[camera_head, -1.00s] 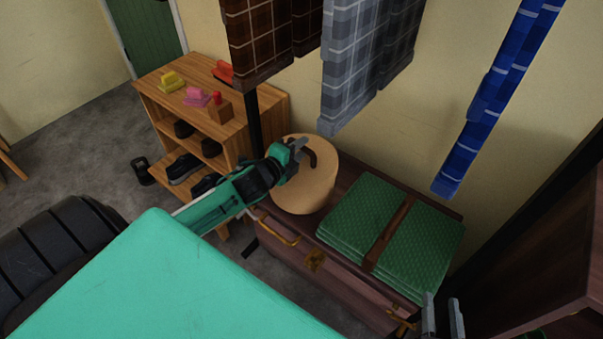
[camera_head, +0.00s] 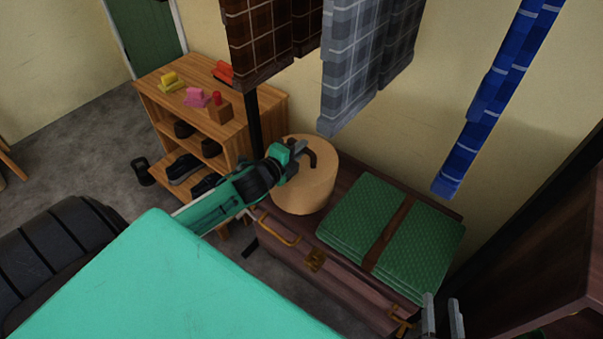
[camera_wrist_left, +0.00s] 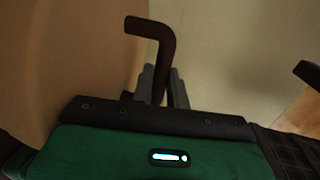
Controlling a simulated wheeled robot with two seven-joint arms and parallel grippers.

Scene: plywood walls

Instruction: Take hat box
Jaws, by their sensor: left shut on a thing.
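The hat box is a round tan box (camera_head: 305,190) on the left end of a dark chest. It also fills the left of the left wrist view (camera_wrist_left: 70,60). A dark bent handle (camera_head: 312,158) shows at its top, and it stands up between my fingers in the left wrist view (camera_wrist_left: 158,55). My left gripper (camera_head: 296,150) is over the box top, shut on this handle. The fingertips are partly hidden behind the handle in the wrist view. My right gripper (camera_head: 442,316) shows only as two upright fingers, apart, at the bottom right edge, with nothing seen between them.
The chest (camera_head: 345,275) also bears folded green quilted cloth (camera_head: 375,215) beside the box. A wooden shoe shelf (camera_head: 215,125) stands at left. Plaid garments (camera_head: 365,65) hang above the box, and a blue strip (camera_head: 495,95) hangs at right. A dark wooden panel (camera_head: 545,240) stands far right.

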